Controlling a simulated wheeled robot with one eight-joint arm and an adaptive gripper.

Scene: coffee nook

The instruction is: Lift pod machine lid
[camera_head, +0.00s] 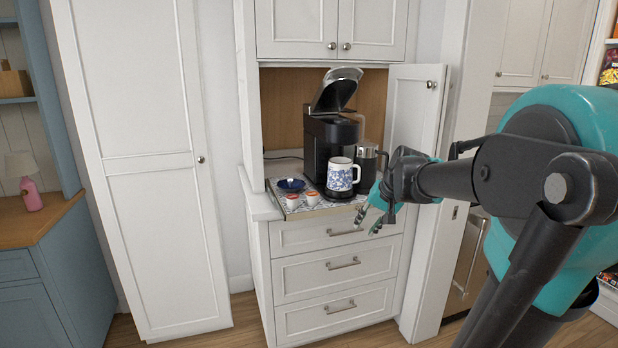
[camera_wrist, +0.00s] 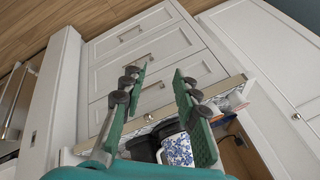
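The black pod machine (camera_head: 322,145) stands in the open cabinet nook on the counter. Its silver-and-black lid (camera_head: 337,90) is raised and tilts up and back. A white mug with a blue floral pattern (camera_head: 340,177) stands at the front of the machine; it also shows in the wrist view (camera_wrist: 178,150), near my fingers. My gripper (camera_head: 370,217) is in front of the counter edge, to the right of and below the mug, apart from the lid. In the wrist view its two green fingers (camera_wrist: 160,95) are spread with nothing between them.
A dark blue bowl (camera_head: 291,185) and two small pods (camera_head: 302,199) sit on a patterned tray left of the mug. A glass-and-black press (camera_head: 367,165) stands right of it. The open cabinet door (camera_head: 415,125) flanks the right side. Drawers (camera_head: 335,265) are below.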

